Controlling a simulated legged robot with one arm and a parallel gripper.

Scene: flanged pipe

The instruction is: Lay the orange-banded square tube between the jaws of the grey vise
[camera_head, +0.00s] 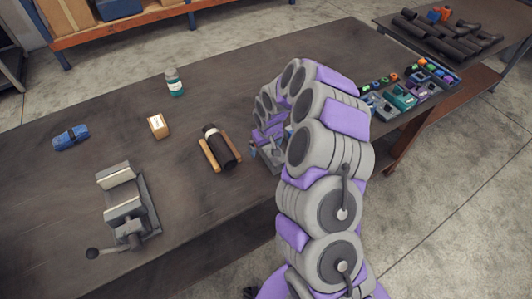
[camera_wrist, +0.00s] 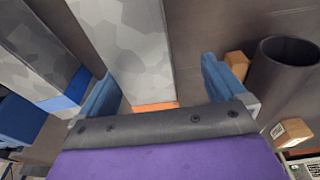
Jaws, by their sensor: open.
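In the wrist view, the orange-banded square tube (camera_wrist: 135,50), with mottled grey galvanised sides, lies between the two blue fingers of my gripper (camera_wrist: 163,85). The orange band (camera_wrist: 155,107) shows near the palm. The fingers stand apart, with a clear gap on the right side. I cannot tell whether the left finger touches the tube. In the head view, my gripper (camera_head: 268,148) is low over the bench, right of the black pipe, and my arm hides most of that spot. The grey vise (camera_head: 130,205) stands at the left front, its jaws apart and empty.
A blue-banded square tube (camera_wrist: 35,60) lies close left of the gripper. A black pipe (camera_head: 218,146) rests on wooden strips to its left in the head view. A small box (camera_head: 158,125), bottle (camera_head: 174,82) and blue object (camera_head: 70,137) stand farther off. Bench around the vise is clear.

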